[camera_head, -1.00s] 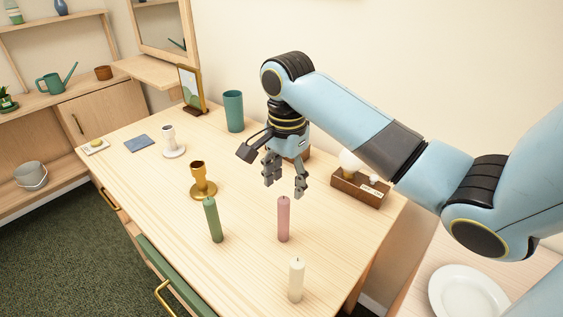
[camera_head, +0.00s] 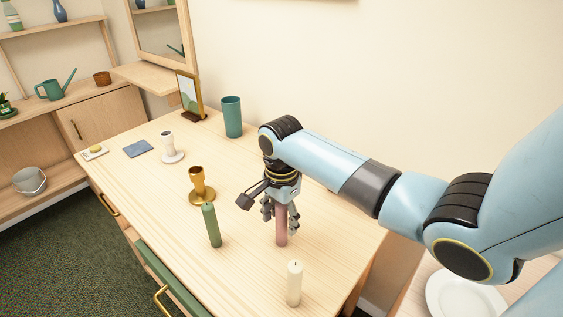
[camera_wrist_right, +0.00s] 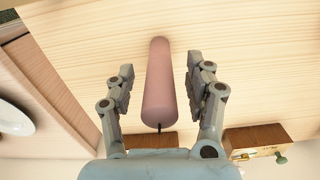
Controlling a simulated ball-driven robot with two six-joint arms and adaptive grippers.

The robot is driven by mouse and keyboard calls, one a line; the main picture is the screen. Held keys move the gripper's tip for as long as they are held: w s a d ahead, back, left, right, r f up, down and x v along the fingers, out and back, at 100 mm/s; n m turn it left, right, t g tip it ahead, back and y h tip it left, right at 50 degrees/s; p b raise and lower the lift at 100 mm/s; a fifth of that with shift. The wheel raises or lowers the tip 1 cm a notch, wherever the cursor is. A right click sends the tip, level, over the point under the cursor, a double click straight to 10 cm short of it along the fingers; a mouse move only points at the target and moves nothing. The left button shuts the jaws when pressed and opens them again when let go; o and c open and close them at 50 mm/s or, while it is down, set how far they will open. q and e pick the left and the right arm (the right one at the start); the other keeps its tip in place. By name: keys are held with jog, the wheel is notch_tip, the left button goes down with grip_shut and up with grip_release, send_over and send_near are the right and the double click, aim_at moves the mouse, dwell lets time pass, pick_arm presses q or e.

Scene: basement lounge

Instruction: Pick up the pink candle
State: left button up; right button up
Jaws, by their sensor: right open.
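The pink candle (camera_head: 282,228) stands upright on the wooden table, its upper part partly hidden by my right gripper (camera_head: 280,216). In the right wrist view the pink candle (camera_wrist_right: 159,85) lies between the two open fingers of my right gripper (camera_wrist_right: 161,88), with a visible gap on each side. The fingers point down around the candle and do not appear to touch it. My left gripper is not in view.
A green candle (camera_head: 212,226) stands left of the pink one, and a white candle (camera_head: 294,285) stands nearer the front. A brass candle holder (camera_head: 200,190), a white holder (camera_head: 171,153) and a teal cup (camera_head: 232,117) stand farther back. A wooden box (camera_wrist_right: 258,140) is near the gripper.

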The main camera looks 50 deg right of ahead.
grip_shut()
jog(key=shift+r, duration=0.1)
dwell(0.3)
jog(key=shift+r, duration=0.6)
notch_tip(320, 180, up, 3)
jog(key=shift+f, duration=0.15)
jog(key=s+d+r, duration=0.7)
jog(key=s+d, duration=0.1)
jog(key=shift+d, duration=0.2)
jog(key=shift+s, duration=0.15)
